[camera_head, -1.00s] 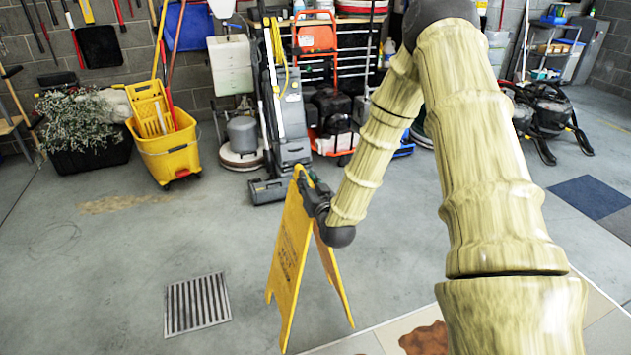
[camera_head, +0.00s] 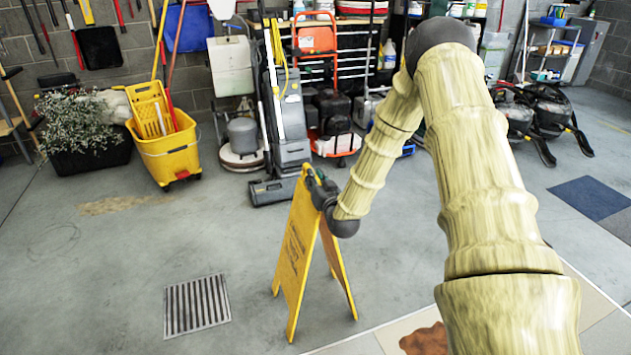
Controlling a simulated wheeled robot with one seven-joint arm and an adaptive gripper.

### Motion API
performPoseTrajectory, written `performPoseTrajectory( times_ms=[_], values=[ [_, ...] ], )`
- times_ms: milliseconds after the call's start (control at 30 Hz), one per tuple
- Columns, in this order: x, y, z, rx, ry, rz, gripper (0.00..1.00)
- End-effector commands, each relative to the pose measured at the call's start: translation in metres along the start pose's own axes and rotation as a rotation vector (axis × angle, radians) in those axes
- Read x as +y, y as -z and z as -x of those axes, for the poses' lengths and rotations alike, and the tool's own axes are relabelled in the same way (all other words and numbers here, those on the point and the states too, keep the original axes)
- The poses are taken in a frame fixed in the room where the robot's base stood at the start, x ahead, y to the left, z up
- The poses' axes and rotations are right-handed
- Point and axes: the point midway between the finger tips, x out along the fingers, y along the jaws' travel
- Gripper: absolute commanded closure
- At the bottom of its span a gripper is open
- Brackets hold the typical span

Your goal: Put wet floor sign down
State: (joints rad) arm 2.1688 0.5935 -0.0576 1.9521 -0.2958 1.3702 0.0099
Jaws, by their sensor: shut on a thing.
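The yellow wet floor sign (camera_head: 298,252) stands upright with its two panels spread apart, in the lower middle of the head view. Its feet look close to the grey floor, but I cannot tell whether they touch it. My gripper (camera_head: 312,180) is at the sign's top edge and shut on it. My wrist and arm come in from the right and hide part of the sign's upper right side.
A floor drain grate (camera_head: 197,304) lies left of the sign. A yellow mop bucket (camera_head: 168,150), a plant box (camera_head: 88,155) and a floor machine (camera_head: 290,130) stand behind. A tan mat with a brown patch (camera_head: 378,340) lies at front right. Grey floor around the sign is clear.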

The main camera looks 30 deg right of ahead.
Motion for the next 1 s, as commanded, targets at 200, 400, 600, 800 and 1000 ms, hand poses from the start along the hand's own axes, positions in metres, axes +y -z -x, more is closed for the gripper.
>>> performPoseTrajectory(
  times_ms=[200, 400, 600, 800, 1000],
  values=[
    [-0.0001, -0.0034, -0.0008, 0.004, 0.002, 0.000, 1.00],
    [0.0001, -0.0052, -0.0008, 0.004, 0.002, 0.000, 1.00],
    [0.0013, -0.0094, -0.0007, 0.003, 0.002, 0.000, 1.00],
    [0.0029, -0.0117, 0.0004, -0.002, 0.000, 0.001, 0.62],
    [0.0012, -0.0046, 0.0005, -0.002, 0.000, 0.000, 0.61]
  ],
)
